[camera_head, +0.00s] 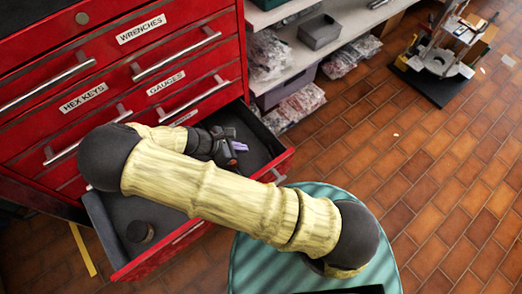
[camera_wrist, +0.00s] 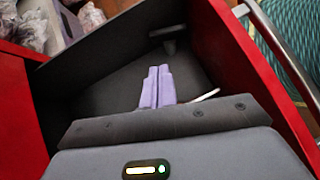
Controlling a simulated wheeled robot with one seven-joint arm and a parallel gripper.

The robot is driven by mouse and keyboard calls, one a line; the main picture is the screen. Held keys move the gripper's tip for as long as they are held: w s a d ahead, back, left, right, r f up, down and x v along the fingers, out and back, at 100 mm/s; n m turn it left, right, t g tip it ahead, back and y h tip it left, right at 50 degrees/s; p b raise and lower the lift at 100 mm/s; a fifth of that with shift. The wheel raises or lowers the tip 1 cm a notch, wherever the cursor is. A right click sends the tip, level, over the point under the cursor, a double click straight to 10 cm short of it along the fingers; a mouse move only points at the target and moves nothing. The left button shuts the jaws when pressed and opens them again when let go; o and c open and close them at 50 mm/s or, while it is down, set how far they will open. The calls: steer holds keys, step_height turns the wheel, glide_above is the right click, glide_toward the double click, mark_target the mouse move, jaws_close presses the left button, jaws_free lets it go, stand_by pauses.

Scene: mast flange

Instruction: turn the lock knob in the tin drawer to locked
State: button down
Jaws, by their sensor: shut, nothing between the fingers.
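The open red drawer (camera_head: 284,160) has a dark grey lining, and my arm crosses over it. In the wrist view its red front (camera_wrist: 235,45) is at the right. My gripper (camera_head: 240,147) is inside the right part of the drawer. Its lavender fingers are together and empty in the wrist view (camera_wrist: 158,86). Ahead of the fingertips, apart from them, is a small dark grey piece with a crossbar and stem (camera_wrist: 168,38), by the far wall. It may be the lock knob; its setting cannot be told. I cannot make it out in the head view.
A dark round object (camera_head: 140,232) sits in the drawer's left part. Shut drawers labelled wrenches, hex keys and gauges, with bar handles (camera_head: 178,54), rise above. A thin pale stick (camera_wrist: 204,96) shows beside the fingers.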

mark_target(272, 158)
steer(key=shift+f, duration=0.1)
steer(key=b+x, duration=0.3)
steer(key=x, duration=0.7)
steer(key=shift+b, duration=0.35)
